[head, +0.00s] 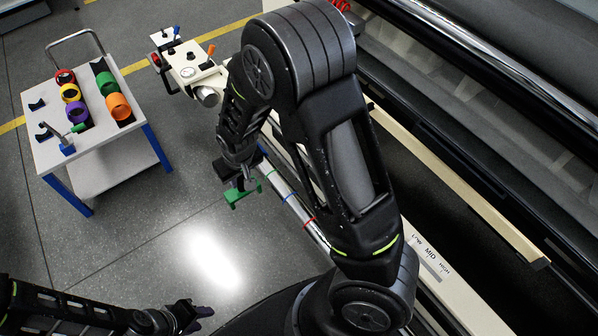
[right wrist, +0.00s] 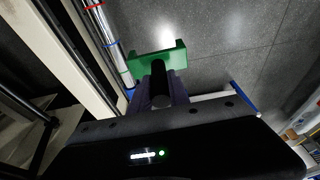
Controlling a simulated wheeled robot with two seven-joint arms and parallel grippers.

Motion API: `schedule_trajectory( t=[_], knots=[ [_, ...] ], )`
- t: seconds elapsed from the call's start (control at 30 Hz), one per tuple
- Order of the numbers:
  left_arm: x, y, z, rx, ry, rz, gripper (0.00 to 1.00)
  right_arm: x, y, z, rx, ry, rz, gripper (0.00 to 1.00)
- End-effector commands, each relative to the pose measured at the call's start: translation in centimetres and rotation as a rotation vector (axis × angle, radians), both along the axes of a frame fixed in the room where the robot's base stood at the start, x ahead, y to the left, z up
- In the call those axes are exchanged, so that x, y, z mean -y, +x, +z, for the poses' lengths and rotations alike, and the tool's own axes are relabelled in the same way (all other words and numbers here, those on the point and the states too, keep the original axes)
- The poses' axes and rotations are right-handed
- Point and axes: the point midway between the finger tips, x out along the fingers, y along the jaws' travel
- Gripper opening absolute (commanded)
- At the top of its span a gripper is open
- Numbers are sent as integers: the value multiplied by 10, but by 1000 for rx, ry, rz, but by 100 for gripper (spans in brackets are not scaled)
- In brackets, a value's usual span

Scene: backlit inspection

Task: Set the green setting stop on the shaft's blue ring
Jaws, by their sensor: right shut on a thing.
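The green setting stop (head: 243,195) is held by my right gripper (head: 240,184), to the left of the shaft (head: 298,208) and apart from it. In the right wrist view the stop (right wrist: 158,63) is a green block with raised ends, on a dark stem between the fingers (right wrist: 162,90). The shaft (right wrist: 103,28) runs at its upper left. The blue ring (head: 289,197) is around the shaft, between a green ring (head: 271,173) and a red ring (head: 309,222). The blue ring also shows in the right wrist view (right wrist: 111,44). My left gripper (head: 198,314) is low in the head view, away from the shaft; its finger gap is unclear.
A white cart (head: 105,150) with coloured rolls stands at the left. The long machine (head: 470,190) fills the right side, with a LOW, MID, HIGH label (head: 430,255). A cream fixture (head: 188,68) is near the shaft's far end. Floor left of the shaft is clear.

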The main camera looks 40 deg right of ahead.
Motion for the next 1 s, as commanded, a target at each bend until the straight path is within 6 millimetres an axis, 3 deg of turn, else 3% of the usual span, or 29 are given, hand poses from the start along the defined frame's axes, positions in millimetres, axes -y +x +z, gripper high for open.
schedule_trajectory(
  t=[0.17, 0.33, 0.5, 0.7, 0.8, 1.0],
  knots=[
    [0, 0, -7, 0, 0, 0, 36, 4, 1, -7, -1, 3, -2, 0],
    [0, 0, -40, 0, 0, -1, 36, 29, 4, -39, -10, 17, -10, 0],
    [0, -1, -91, 0, 1, -2, 36, 81, 6, -85, -12, 28, -19, 0],
    [0, -1, -137, 0, 1, -4, 36, 146, 3, -120, -2, 14, -24, 0],
    [-1, -1, -145, 1, 1, -4, 36, 165, 0, -125, 1, 4, -26, 0],
    [-1, 0, -144, 2, 1, -5, 36, 173, -1, -121, 2, -1, -20, 0]
  ],
)
